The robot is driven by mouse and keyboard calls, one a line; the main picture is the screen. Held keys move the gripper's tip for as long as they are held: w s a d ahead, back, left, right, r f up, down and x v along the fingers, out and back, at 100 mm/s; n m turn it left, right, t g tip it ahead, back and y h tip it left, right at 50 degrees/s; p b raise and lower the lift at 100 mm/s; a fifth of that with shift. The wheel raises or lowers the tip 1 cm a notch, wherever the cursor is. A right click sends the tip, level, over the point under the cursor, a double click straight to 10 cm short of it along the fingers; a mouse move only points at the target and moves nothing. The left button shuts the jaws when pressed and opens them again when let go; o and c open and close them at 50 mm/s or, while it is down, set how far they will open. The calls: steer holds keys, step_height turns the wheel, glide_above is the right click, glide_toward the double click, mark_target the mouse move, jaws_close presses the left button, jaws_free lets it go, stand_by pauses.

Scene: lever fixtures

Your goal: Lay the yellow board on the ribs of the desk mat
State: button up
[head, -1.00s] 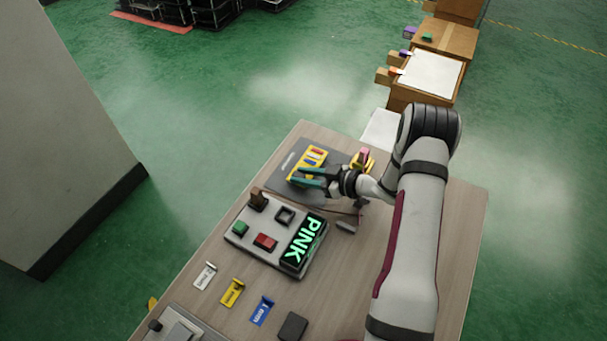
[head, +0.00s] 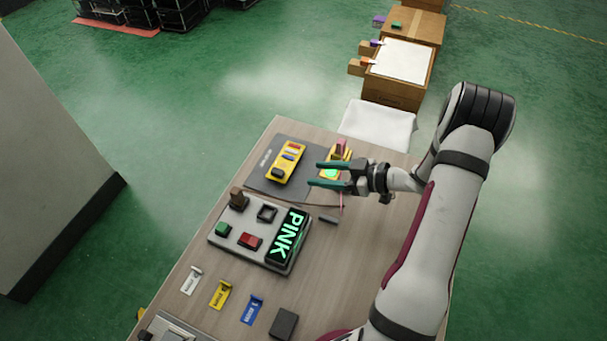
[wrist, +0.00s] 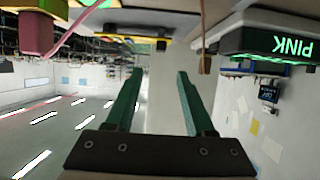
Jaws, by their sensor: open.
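The yellow board (head: 281,166) lies on the dark grey desk mat (head: 262,183) at the far end of the table. It carries red, blue and dark pieces. The mat's ribs cannot be made out, so I cannot tell how the board sits on them. My gripper (head: 314,174) is open and empty, with its two teal fingers to the right of the board and apart from it. In the wrist view, the open fingers (wrist: 160,73) point toward the board's yellow edge (wrist: 118,40), with nothing between them.
A yellow fixture with a pink block (head: 340,149) and a green light stands close behind my fingers. A grey panel with buttons and a lit PINK sign (head: 287,236) lies nearer. Small white, yellow and blue tags (head: 251,309) line the table's front part.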

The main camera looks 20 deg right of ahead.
steer(key=w+d+r+m+h, duration=0.2)
steer(key=w+d+r+h, duration=0.1)
steer(key=w+r+h, duration=0.15)
steer(key=s+d+r+m+g+h, duration=0.2)
steer(key=s+r+m+h, duration=0.1)
steer(key=r+m+h, duration=0.5)
steer(key=s+a+r+m+g+y, duration=0.1)
steer(key=s+a+g, duration=0.3)
steer(key=s+a, duration=0.6)
steer(key=s+a+r+m+g+y, duration=0.2)
steer(key=s+a, duration=0.9)
steer(key=s, duration=0.7)
steer(key=shift+a+m+g+y, duration=0.15)
steer(key=shift+m+g+y, duration=0.65)
steer(key=shift+g+y, duration=0.15)
